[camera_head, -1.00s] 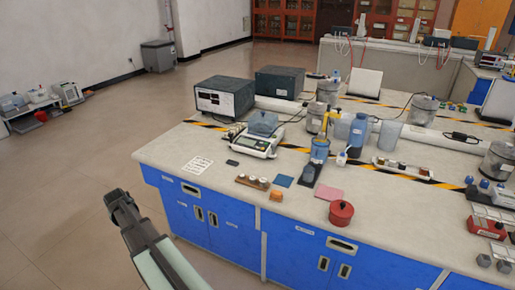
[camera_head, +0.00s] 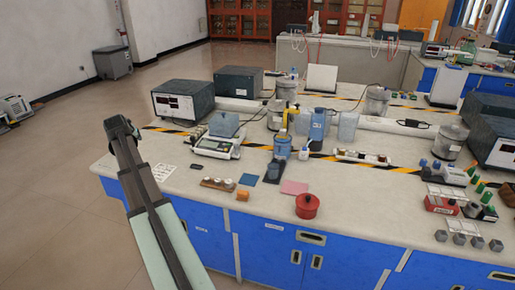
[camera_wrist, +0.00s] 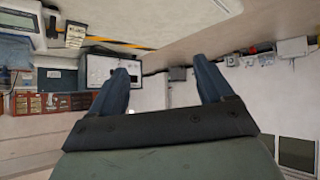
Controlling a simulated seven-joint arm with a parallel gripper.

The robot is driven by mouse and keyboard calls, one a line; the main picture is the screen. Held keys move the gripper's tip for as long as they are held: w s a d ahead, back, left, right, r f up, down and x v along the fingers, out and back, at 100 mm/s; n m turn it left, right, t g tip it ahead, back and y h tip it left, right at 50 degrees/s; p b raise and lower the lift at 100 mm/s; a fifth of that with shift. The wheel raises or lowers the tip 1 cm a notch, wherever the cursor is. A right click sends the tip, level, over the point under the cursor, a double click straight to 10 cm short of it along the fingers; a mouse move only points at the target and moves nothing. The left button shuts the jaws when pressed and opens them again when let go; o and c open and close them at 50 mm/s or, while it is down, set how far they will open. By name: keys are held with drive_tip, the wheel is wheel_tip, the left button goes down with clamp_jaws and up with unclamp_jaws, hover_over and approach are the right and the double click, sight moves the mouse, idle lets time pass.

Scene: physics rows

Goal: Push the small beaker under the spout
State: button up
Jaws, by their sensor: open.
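A blue dispenser-like vessel (camera_head: 283,147) with a yellow top (camera_head: 284,119) stands mid-bench, behind a dark base or pad (camera_head: 271,172). A small white bottle with a blue cap (camera_head: 304,153) stands just right of it. I cannot tell for sure which piece is the small beaker or exactly where the spout is. My gripper (camera_head: 121,128) is at the left end of the bench, well left of these things. In the wrist view my gripper (camera_wrist: 161,85) shows two fingers spread apart with nothing between them.
A balance (camera_head: 218,146) stands left of the vessel. A wooden holder with white-topped pieces (camera_head: 217,184), an orange block (camera_head: 242,195), a blue pad (camera_head: 248,179), a pink pad (camera_head: 294,187) and a red pot (camera_head: 307,206) lie along the front. Bare bench shows at front right (camera_head: 380,215).

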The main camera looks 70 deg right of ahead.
sight(273, 167)
drive_tip(key=s+d+f+m+g, duration=0.1)
drive_tip(key=s+d+m, duration=0.1)
drive_tip(key=s+d, duration=0.3)
drive_tip(key=s+d+m+g, duration=0.1)
drive_tip(key=s+d, duration=0.2)
drive_tip(key=s, duration=0.5)
drive_tip(key=s+d+m+g+y, duration=0.1)
drive_tip(key=s+d+m+g, duration=0.1)
drive_tip(key=s, duration=1.1)
drive_tip(key=s+d+f+m+g+y, duration=0.1)
drive_tip(key=s+d+m, duration=0.2)
drive_tip(key=s, duration=1)
drive_tip(key=s+d+f+m+g+y, duration=0.1)
drive_tip(key=s+d+m+g, duration=0.1)
drive_tip(key=s, duration=1.1)
drive_tip(key=d+m, duration=0.1)
drive_tip(key=m, duration=0.1)
drive_tip(key=shift+m+g, duration=0.3)
drive_tip(key=shift+m, duration=0.1)
drive_tip(key=shift+s+d+f, duration=0.1)
drive_tip(key=shift+f, duration=0.05)
drive_tip(key=x, duration=1.3)
drive_tip(key=shift+d+f, duration=0.1)
drive_tip(key=shift+f, duration=0.25)
drive_tip(key=shift+c, duration=0.2)
drive_tip(key=c, duration=1.1)
